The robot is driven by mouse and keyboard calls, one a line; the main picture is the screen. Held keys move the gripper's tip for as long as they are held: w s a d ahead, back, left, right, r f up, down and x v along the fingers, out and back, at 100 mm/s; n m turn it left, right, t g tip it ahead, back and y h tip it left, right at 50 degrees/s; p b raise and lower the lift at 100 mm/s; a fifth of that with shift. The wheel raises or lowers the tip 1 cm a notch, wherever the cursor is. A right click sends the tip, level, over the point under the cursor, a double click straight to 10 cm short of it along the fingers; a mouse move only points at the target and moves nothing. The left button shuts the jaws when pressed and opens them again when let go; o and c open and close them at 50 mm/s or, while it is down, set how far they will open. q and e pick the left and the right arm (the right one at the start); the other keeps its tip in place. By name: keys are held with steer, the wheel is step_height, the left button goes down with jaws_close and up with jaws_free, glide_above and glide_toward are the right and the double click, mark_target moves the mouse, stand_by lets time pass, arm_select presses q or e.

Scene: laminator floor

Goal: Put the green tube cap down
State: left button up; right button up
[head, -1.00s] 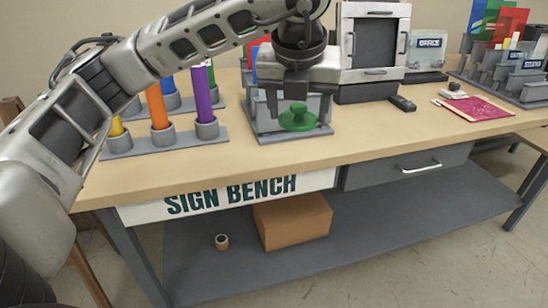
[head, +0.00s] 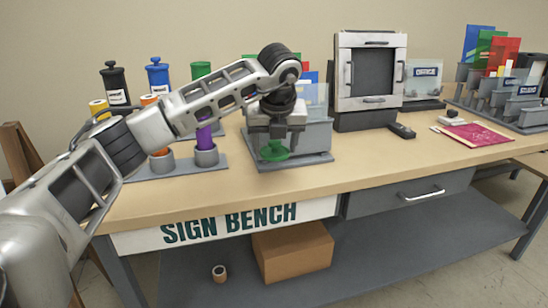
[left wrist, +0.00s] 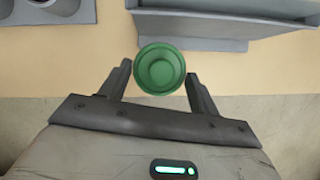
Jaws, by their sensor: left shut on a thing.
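The green tube cap (head: 274,150) is a round, stepped disc held in my left gripper (head: 274,132). The gripper points down at the front of a grey rack (head: 318,143) on the bench. In the left wrist view the cap (left wrist: 160,70) sits between the two dark fingers of the gripper (left wrist: 160,82). The fingers are shut on it. Behind it there is bare bench top and the rack's edge. I cannot tell how high the cap is above the surface. My right gripper is not in view.
A grey tube holder (head: 183,169) with upright coloured tubes, including a purple tube (head: 204,136), stands left of the rack. The bench top (head: 385,160) is clear at front right.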

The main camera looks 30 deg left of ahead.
mark_target(275, 154)
arm_select(q)
steer(key=shift+w+a+f, duration=0.1)
steer(key=shift+a+f, duration=0.05)
steer(key=shift+f, duration=0.05)
steer(key=x, duration=0.3)
steer(key=shift+s+f, duration=0.3)
steer(key=shift+d+f, duration=0.1)
steer(key=shift+d, duration=0.1)
steer(key=shift+f, duration=0.1)
steer(key=shift+f+b, duration=0.55)
steer(key=o, duration=0.9)
steer(key=shift+o, duration=0.2)
steer(key=shift+r, duration=0.1)
